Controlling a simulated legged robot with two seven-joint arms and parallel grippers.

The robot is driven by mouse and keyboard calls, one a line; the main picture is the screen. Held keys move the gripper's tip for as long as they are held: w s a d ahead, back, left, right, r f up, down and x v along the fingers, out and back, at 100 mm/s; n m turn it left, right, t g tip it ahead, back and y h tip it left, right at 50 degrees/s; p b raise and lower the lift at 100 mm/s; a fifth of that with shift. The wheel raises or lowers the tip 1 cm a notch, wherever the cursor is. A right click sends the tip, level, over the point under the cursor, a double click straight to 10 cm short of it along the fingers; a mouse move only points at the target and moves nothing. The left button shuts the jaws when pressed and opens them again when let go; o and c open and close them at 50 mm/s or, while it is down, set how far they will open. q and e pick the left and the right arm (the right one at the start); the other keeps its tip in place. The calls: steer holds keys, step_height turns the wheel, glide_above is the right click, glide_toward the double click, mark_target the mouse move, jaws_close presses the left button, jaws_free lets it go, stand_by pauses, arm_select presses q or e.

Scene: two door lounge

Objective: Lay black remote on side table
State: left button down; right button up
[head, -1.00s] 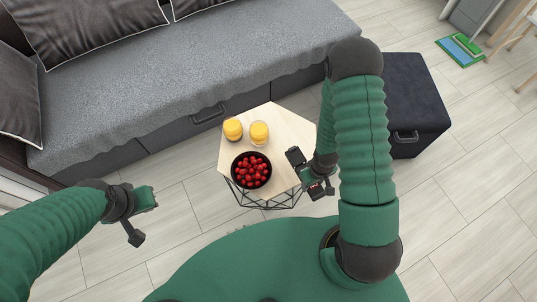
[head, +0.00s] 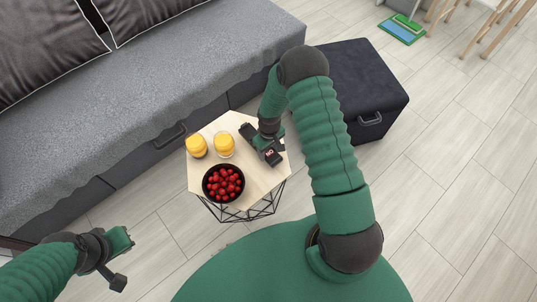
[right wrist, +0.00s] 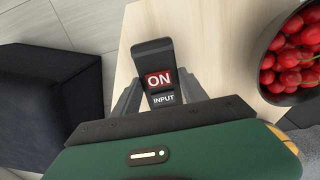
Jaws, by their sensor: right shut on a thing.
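The black remote (right wrist: 153,63), with a red ON patch and the word INPUT, sits between the fingers of my right gripper (right wrist: 160,98) in the right wrist view. In the head view the right gripper (head: 266,147) is shut on the remote (head: 273,157), over the right part of the side table (head: 250,180). I cannot tell whether the remote touches the wooden top. The side table has a pale hexagonal top and a black wire base. My left gripper (head: 121,262) is at the lower left, away from the table and above the floor; its jaw state is unclear.
A dark bowl of red fruit (head: 223,184) and two glasses of orange drink (head: 197,145) (head: 223,144) stand on the table's left and front parts. A grey sofa (head: 150,85) lies behind; a dark ottoman (head: 355,88) stands to the right. The top's right part has bare wood.

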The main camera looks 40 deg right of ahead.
steer(key=shift+f, duration=1.35)
steer(key=o, duration=1.5)
